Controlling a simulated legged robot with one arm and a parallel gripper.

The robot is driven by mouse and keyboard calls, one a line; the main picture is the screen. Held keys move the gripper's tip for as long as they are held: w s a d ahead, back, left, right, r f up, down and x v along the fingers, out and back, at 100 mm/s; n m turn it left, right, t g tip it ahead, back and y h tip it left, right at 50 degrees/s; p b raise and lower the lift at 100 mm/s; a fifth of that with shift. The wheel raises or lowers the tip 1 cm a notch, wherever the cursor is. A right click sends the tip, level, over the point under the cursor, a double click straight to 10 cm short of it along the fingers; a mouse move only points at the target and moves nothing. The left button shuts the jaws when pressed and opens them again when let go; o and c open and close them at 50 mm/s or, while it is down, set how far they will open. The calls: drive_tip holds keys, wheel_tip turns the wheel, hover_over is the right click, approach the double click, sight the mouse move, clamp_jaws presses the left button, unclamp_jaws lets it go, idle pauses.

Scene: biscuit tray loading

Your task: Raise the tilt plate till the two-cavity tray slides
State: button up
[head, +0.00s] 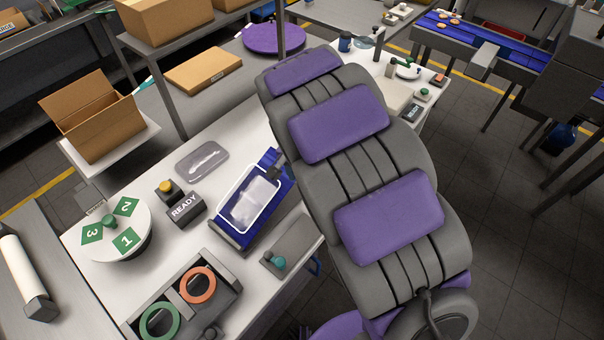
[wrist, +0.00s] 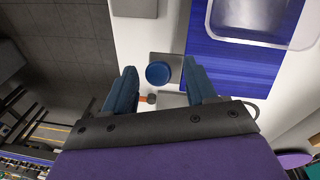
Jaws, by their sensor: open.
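The blue tilt plate (head: 225,228) stands on the white table, left of my arm. A clear tray with a pale rim (head: 240,222) lies on it; its cavities are hard to count. In the wrist view the blue plate (wrist: 228,85) and the tray (wrist: 255,42) are at the upper right. My gripper (wrist: 160,64) is open, its two dark blue fingers apart. A round blue knob (wrist: 158,74) on a grey square shows between the fingers in the picture; I cannot tell whether they touch it. My arm hides the gripper in the head view.
A second clear tray (head: 202,163) lies flat on the table near the READY block (head: 186,210). A numbered turntable (head: 142,230) is at left, a fixture with orange and green rings (head: 165,295) at the front. A teal knob (head: 279,263) sits on a grey plate near the table edge.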

wheel_tip(320, 180, up, 17)
drive_tip(key=a+p, duration=0.2)
idle(0.3)
drive_tip(key=shift+s, duration=0.1)
idle(0.8)
drive_tip(key=s+d+r+n+g, duration=0.1)
drive_tip(key=s+d, duration=1.1)
drive_tip(key=d, duration=0.1)
drive_tip(key=s+d+f+n, duration=0.2)
drive_tip(key=s, duration=0.7)
drive_tip(key=s+d+f+n+g+y+b, duration=0.1)
drive_tip(key=s+d+f, duration=0.1)
drive_tip(key=s, duration=0.8)
drive_tip(key=shift+f+n, duration=0.4)
drive_tip(key=shift+f, duration=0.1)
